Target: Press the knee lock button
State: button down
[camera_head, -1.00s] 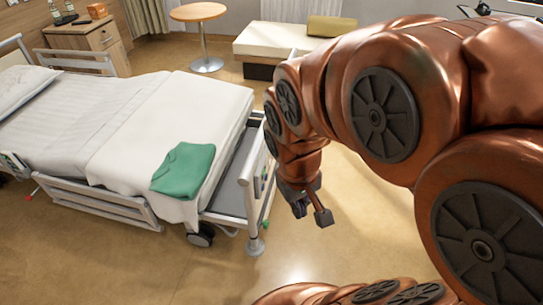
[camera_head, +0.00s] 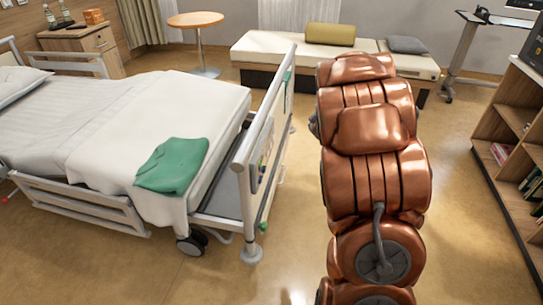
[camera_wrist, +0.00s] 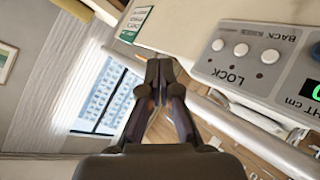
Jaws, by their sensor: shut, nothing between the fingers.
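In the wrist view a grey control panel (camera_wrist: 255,72) appears upside down at the right, on the bed's footboard. It carries a row of three round white buttons (camera_wrist: 241,49) near the words LOCK and BACK; other small lettering is too blurred to tell which button is the knee lock. A green display (camera_wrist: 314,92) is cut off at the right edge. My gripper (camera_wrist: 160,68) is shut and empty, left of the panel and apart from the buttons. In the head view the footboard (camera_head: 262,125) stands left of my arm, which hides my gripper.
The bed (camera_head: 130,110) has a folded green cloth (camera_head: 172,165) near its foot. A bench (camera_head: 285,52) and round table (camera_head: 195,20) stand behind. A shelf (camera_head: 512,130) stands at the right.

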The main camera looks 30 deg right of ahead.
aim_at(270, 145)
notch_tip(270, 145, down, 12)
jog(key=w+n+t+y+b, duration=0.2)
jog(key=n+t+y+b, duration=0.1)
jog(key=y+b, duration=0.2)
jog(key=shift+a+t, duration=0.3)
jog(key=shift+a, duration=0.1)
jog(key=shift+w+f, duration=0.1)
jog(key=shift+w, duration=0.05)
jog(key=w+a+b, duration=0.3)
jog(key=w+a, duration=0.2)
jog(key=a, duration=0.1)
jog(key=shift+w+a, duration=0.35)
jog(key=shift+w+a, duration=0.55)
jog(key=shift+a, duration=0.05)
dwell(1.9)
dwell(0.3)
jog(key=shift+s+d+p, duration=0.45)
jog(key=shift+s+d, duration=0.1)
jog(key=shift+d, duration=0.1)
